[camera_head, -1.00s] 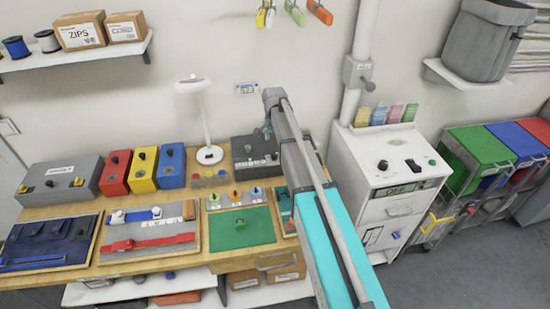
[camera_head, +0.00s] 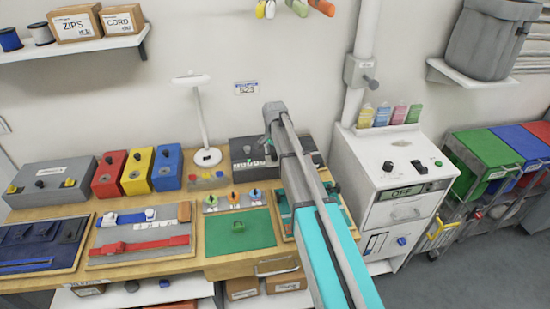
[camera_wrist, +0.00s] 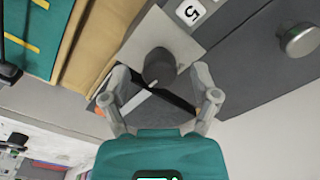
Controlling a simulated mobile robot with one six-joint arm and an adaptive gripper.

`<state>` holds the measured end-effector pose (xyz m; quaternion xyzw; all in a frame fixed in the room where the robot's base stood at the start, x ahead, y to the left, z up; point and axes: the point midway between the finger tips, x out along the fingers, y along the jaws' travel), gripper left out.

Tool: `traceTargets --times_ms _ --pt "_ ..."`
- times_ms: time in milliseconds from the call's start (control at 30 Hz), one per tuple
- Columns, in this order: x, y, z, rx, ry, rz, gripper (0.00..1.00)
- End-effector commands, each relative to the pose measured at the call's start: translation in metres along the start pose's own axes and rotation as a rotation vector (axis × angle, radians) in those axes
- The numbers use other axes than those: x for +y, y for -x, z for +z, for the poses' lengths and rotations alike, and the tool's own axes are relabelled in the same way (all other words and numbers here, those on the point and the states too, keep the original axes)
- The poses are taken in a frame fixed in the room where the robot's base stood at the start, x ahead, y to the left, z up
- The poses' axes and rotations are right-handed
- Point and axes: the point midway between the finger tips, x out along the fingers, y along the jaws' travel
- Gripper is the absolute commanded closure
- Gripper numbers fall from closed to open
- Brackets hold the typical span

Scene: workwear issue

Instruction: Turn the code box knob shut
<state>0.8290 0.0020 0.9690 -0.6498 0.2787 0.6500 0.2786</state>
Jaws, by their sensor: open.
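The code box appears to be the dark grey box (camera_head: 242,150) at the back right of the workbench, partly hidden behind my arm. In the wrist view its dark round knob (camera_wrist: 158,66) stands on a light grey plate (camera_wrist: 178,38) beside a white label (camera_wrist: 190,12) reading 5. My gripper (camera_wrist: 163,86) is open, with one fingertip on each side of the knob. I cannot tell whether the fingertips touch it. A silver round knob (camera_wrist: 300,38) sits on the same dark box, to the right. In the head view my arm hides the fingertips.
A white lamp (camera_head: 206,155) stands left of the box. Red (camera_head: 110,173), yellow (camera_head: 138,170) and blue (camera_head: 167,167) boxes stand further left. Boards with fittings lie along the bench front, including a green panel (camera_head: 215,232). A white cabinet (camera_head: 385,190) stands right of my arm.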

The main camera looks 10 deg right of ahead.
Motion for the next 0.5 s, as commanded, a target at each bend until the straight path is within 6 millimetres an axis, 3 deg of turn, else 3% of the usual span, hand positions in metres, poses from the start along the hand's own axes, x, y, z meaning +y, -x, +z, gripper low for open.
traceTargets --times_ms 467,500 --pt "0.0001 -0.0036 -0.0001 0.0 0.0 0.0 0.22" --pt "0.0001 -0.0036 -0.0001 0.0 0.0 0.0 0.29"
